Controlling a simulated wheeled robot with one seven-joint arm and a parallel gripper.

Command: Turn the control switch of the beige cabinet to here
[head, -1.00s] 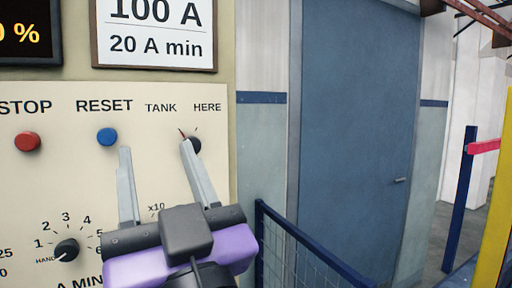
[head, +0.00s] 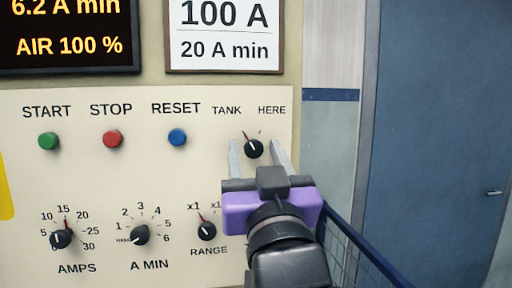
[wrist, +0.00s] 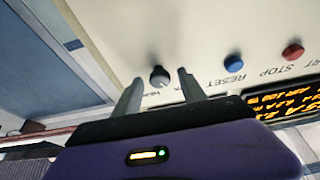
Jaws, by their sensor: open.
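The control switch (head: 254,148) is a round black knob at the upper right of the beige cabinet's panel (head: 80,185), between and below the labels TANK and HERE. Its pointer mark leans up and left, toward TANK. My gripper (head: 256,143) is open, with one grey finger left of the knob and one right of it. In the wrist view the knob (wrist: 160,78) also shows between the two fingertips (wrist: 160,77), with a gap on each side. I cannot tell how far the tips are from the panel.
Green START (head: 48,141), red STOP (head: 112,139) and blue RESET (head: 177,137) buttons lie left of the switch. The AMPS (head: 61,239), A MIN (head: 140,235) and RANGE (head: 207,231) knobs sit below. A dark blue railing (head: 365,255) stands at the right, before a blue door (head: 440,120).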

